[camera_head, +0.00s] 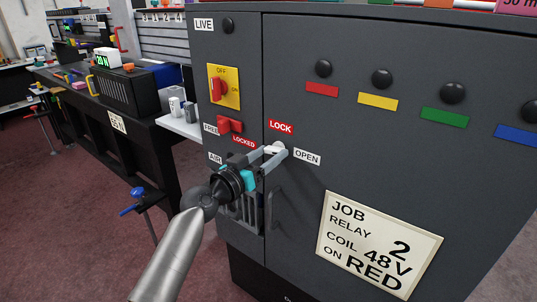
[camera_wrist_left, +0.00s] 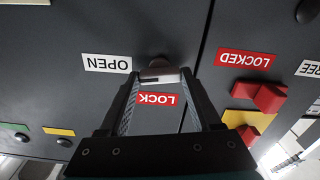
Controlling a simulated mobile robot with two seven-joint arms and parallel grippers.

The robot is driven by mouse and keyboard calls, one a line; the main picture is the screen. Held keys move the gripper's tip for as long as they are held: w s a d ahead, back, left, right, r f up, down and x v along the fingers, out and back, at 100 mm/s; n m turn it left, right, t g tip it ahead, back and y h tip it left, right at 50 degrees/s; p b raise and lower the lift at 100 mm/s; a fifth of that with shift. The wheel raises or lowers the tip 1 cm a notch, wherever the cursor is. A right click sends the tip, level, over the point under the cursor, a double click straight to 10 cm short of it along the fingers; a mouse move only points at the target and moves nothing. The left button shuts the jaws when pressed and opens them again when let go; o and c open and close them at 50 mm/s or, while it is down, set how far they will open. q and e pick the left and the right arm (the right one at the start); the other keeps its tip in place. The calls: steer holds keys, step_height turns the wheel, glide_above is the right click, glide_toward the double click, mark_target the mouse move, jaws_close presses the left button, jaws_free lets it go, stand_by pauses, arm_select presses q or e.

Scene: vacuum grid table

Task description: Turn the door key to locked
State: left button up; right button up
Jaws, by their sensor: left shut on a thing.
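The door key (camera_head: 275,149) is a small pale grip on the dark cabinet door, between the red LOCK label (camera_head: 281,127) above it and the white OPEN label (camera_head: 307,157) to its right. My left gripper (camera_head: 270,153) is shut on it. In the left wrist view the key (camera_wrist_left: 156,73) sits between the two fingertips (camera_wrist_left: 160,76), with the OPEN label (camera_wrist_left: 107,63) to the left and the LOCK label (camera_wrist_left: 157,99) below it, both upside down. The fingers partly hide the key, so its exact angle is hard to tell. My right gripper is not in view.
A red lever (camera_head: 230,124) between FREE and LOCKED labels and a red switch on a yellow plate (camera_head: 224,87) are left of the key. A door handle (camera_head: 270,212) is below. Black knobs with coloured labels line the door at right, above a job card (camera_head: 378,243).

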arm_select(q)
steer(key=n, duration=0.4)
steer(key=shift+n+p, duration=0.3)
steer(key=shift+p, duration=0.05)
steer(key=shift+n, duration=0.4)
steer(key=n+p, duration=0.1)
steer(key=n, duration=0.1)
steer(key=shift+n, duration=0.4)
steer(key=n, duration=0.2)
steer(key=shift+n+p, duration=0.3)
steer(key=shift+n, duration=0.1)
steer(key=n+p, duration=0.1)
steer(key=n, duration=0.2)
steer(key=shift+n, duration=0.8)
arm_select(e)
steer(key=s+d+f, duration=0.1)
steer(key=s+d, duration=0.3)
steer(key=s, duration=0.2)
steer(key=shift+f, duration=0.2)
arm_select(q)
steer(key=shift+p, duration=0.3)
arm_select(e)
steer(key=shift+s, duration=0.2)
arm_select(q)
steer(key=o, duration=1.4)
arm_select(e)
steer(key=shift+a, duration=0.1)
